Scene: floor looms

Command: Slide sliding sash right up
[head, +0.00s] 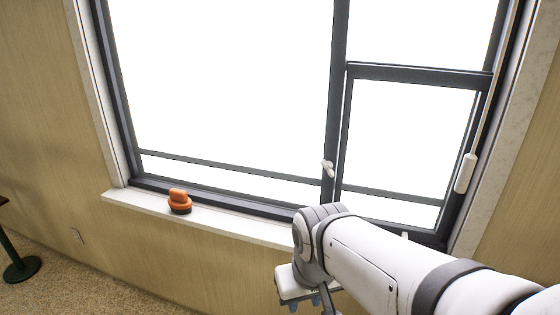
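The right sliding sash (418,73) is a dark-grey framed pane in the right part of the window. Its top rail sits below the window's top, with a bright opening or glass above it. Its lower rail is partly hidden behind my white arm. A small white piece shows at the sash's bottom edge, just above my arm. My arm reaches in from the lower right and bends down in front of the sill. The end of my arm, with my gripper (305,301), is at the bottom edge of the picture, below the sill and left of the sash. Its fingers are not clear.
An orange and black object (179,201) stands on the white sill (235,224) at left. A white latch (327,168) is on the dark middle post. A white pull (465,173) hangs on a cord at right. A dark round stand base (22,268) is on the carpet.

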